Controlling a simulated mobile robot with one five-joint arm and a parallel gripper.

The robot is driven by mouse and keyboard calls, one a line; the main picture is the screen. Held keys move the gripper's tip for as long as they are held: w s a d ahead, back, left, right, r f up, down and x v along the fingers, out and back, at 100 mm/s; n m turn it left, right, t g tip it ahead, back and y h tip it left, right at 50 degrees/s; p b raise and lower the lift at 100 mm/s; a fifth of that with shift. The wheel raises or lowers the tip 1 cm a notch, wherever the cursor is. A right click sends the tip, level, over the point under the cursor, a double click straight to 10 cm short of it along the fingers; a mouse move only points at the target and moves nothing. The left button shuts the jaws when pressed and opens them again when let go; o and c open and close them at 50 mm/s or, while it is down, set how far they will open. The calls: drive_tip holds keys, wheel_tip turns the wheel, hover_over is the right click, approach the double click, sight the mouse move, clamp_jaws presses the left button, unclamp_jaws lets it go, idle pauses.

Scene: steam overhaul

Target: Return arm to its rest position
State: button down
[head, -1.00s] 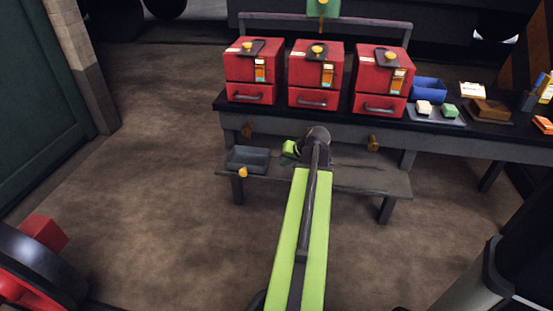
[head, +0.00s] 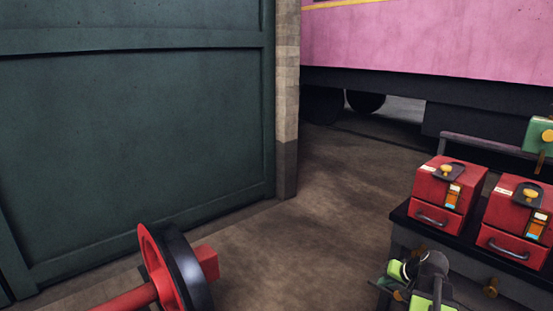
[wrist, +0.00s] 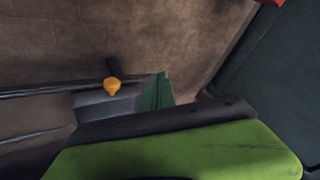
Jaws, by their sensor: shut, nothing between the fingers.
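My arm shows at the bottom right of the head view, with its lime-green wrist folded back near the front of the bench. My gripper (head: 381,283) is small there and partly cut by the frame's lower edge region; its dark green fingers also show in the wrist view (wrist: 157,91). The fingers are together and hold nothing. In the wrist view they sit in front of the floor, beside a grey tray (wrist: 100,108) and a yellow-orange knob (wrist: 112,87). A lime-green and black arm link of mine fills the lower part of that view.
Red drawer boxes (head: 445,197) stand on the dark bench (head: 407,222) at right. A red-and-black wheel (head: 182,270) stands at lower left. A dark green wall (head: 140,150) ends at a brick pillar (head: 287,110). A pink carriage (head: 430,38) is behind. Floor between wheel and bench is clear.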

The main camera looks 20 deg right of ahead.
drive_tip(key=w+a+n+g+y, duration=0.1)
drive_tip(key=w+a+n, duration=0.1)
drive_tip(key=w+a, duration=0.35)
drive_tip(key=w+a+n+y, duration=0.1)
drive_tip(key=w+a, duration=0.1)
drive_tip(key=a, duration=0.7)
drive_tip(key=s+a+f+n+g, duration=0.1)
drive_tip(key=a+f+n+g, duration=0.15)
drive_tip(key=a, duration=1.25)
drive_tip(key=s+a+f+n+g, duration=0.15)
drive_tip(key=a+n, duration=0.25)
drive_tip(key=a, duration=1)
drive_tip(key=s+d+r+m+g+h+p, duration=0.1)
drive_tip(key=s+d+m+g+h+p, duration=0.1)
drive_tip(key=s+d+h, duration=0.15)
wheel_tip(320, 180, up, 34)
drive_tip(key=a+p, duration=0.1)
drive_tip(key=p, duration=3.2)
drive_tip(key=shift+s+y+p, duration=0.25)
drive_tip(key=shift+y+p, duration=0.05)
drive_tip(key=shift+y, duration=0.15)
drive_tip(key=shift+n, duration=0.25)
